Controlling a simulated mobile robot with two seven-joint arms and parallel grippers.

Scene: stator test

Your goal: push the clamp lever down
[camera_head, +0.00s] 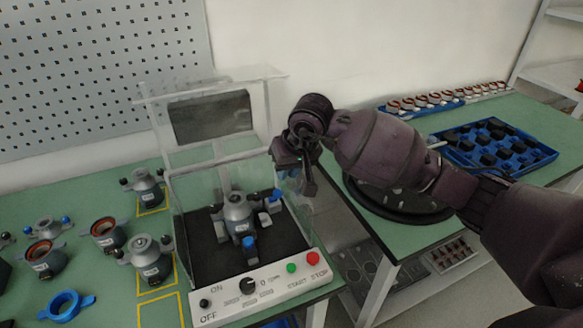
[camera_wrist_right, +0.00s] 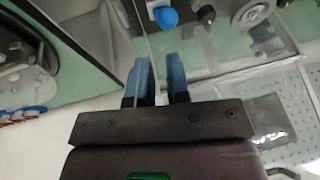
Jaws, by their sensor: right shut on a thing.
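The test box (camera_head: 250,289) has clear walls, and its lid is raised. Inside, a grey stator part (camera_head: 238,212) sits upright on a dark floor. A blue-tipped clamp lever (camera_head: 275,194) rises at its right side; another blue tip (camera_head: 248,243) is in front. My right gripper (camera_head: 306,188) points down by the box's right wall. In the right wrist view, its blue-padded fingers (camera_wrist_right: 160,78) are a little apart, with the clear panel edge (camera_wrist_right: 147,40) running between them. A blue knob (camera_wrist_right: 165,17) shows beyond the fingertips, apart from them. My left gripper is not in view.
The box front has an ON/OFF knob, a green button (camera_head: 291,268) and a red button (camera_head: 312,258). Several stator parts stand on the green table at left. At right are a black round plate (camera_head: 390,203) and a blue tray (camera_head: 456,153). A gap separates the tables.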

